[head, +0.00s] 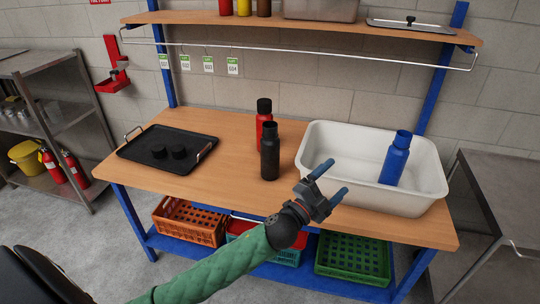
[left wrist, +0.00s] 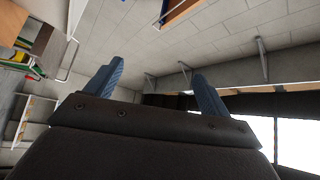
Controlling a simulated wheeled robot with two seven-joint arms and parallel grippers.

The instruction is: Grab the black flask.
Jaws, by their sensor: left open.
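The black flask (head: 270,152) stands upright on the wooden table (head: 228,190), near its middle. A red flask with a black cap (head: 264,112) stands just behind it and is partly hidden by it. My left gripper (head: 334,180) is open and empty in front of the white tub, to the right of the black flask and apart from it. In the left wrist view its two blue fingers (left wrist: 155,84) are spread with nothing between them, and no flask shows there. My right gripper is not in view.
A white tub (head: 427,204) with a blue flask (head: 395,158) in it stands on the table's right. A black tray (head: 142,150) with two dark round pieces lies on the left. A shelf (head: 300,27) with a rail hangs above. Crates (head: 190,222) sit below.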

